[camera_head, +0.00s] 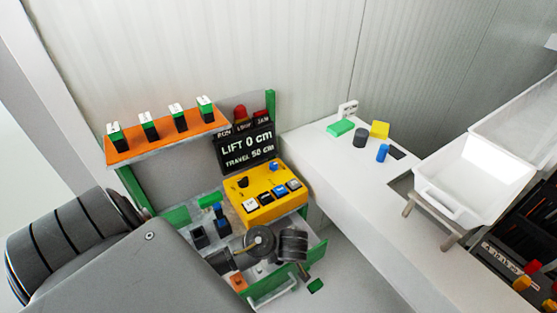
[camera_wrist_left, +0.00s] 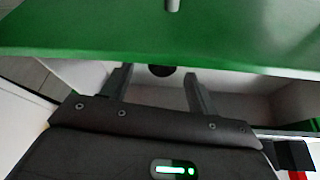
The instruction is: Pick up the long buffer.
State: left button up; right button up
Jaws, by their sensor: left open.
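No part is clearly recognisable as the long buffer. On the white counter (camera_head: 345,190) in the head view are a green block (camera_head: 340,128), a dark grey cylinder (camera_head: 360,138), a yellow block (camera_head: 379,129) and a blue cylinder (camera_head: 382,153). I cannot tell whether one of them is the buffer. My left gripper (camera_wrist_left: 158,75) is open in the left wrist view, with nothing seen held between its fingers. A dark round spot (camera_wrist_left: 160,70) shows between the fingertips, below a green panel (camera_wrist_left: 160,32). My right gripper is not in view.
A green-framed machine stands at the centre, with a yellow control box (camera_head: 265,200), a black display (camera_head: 246,146) and an orange shelf (camera_head: 165,140) bearing several green-and-black parts. A white tray (camera_head: 455,205) is at the right. The front of the counter is clear.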

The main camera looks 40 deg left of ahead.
pick_arm(q)
jog(key=shift+a+f, duration=0.1)
jog(key=shift+f, duration=0.2)
jog(key=x, duration=0.4)
jog(key=shift+a+f, duration=0.1)
jog(key=shift+f, duration=0.2)
jog(key=c, duration=1.1)
jog(key=shift+r, duration=0.15)
